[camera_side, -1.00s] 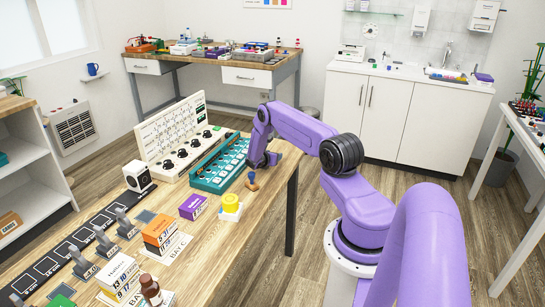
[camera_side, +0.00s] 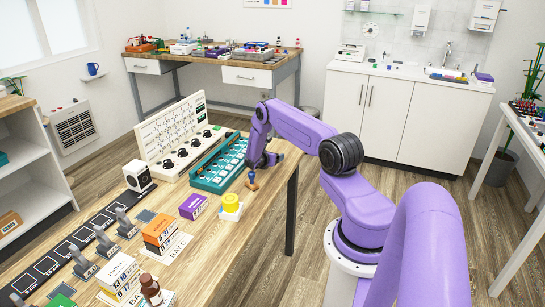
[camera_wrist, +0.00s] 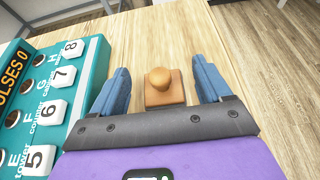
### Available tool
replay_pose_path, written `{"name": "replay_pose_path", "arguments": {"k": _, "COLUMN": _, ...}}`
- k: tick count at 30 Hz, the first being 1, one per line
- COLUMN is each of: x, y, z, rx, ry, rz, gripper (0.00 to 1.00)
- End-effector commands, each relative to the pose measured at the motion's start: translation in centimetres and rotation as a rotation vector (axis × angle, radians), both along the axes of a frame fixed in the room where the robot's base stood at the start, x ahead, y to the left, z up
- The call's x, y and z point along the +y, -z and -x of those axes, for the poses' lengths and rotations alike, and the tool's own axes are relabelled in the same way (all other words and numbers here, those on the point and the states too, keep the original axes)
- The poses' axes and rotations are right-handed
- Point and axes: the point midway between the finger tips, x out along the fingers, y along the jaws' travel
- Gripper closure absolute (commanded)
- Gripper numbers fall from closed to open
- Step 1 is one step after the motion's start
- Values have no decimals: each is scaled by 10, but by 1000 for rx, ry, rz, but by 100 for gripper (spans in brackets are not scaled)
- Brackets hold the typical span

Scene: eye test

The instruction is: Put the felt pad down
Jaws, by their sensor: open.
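A brown square pad with a round knob on top (camera_wrist: 163,95) lies on the wooden table in the wrist view. I take it to be the felt pad. It also shows as a small brown thing (camera_side: 251,183) near the table's right edge in the side view. My gripper (camera_wrist: 161,68) is open, its two blue fingers on either side of the pad with a visible gap on each side. In the side view my gripper (camera_side: 263,162) is low over the table, close to the pad. I cannot tell exactly how high the fingers are.
A teal tray with numbered, lettered spots (camera_wrist: 92,98) stands just left of my gripper; it also shows in the side view (camera_side: 205,186). A yellow round thing (camera_side: 231,201) and a purple box (camera_side: 193,206) stand nearer the camera. The table's right edge is close.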

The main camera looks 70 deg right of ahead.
Motion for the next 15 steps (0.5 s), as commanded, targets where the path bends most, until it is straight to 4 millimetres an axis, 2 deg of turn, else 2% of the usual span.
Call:
{"name": "replay_pose_path", "arguments": {"k": 10, "x": 44, "y": -18, "z": -1, "rx": 1, "ry": -4, "rz": 0, "gripper": 23}}
{"name": "replay_pose_path", "arguments": {"k": 15, "x": 57, "y": -24, "z": 0, "rx": 0, "ry": -1, "rz": 1, "gripper": 23}}
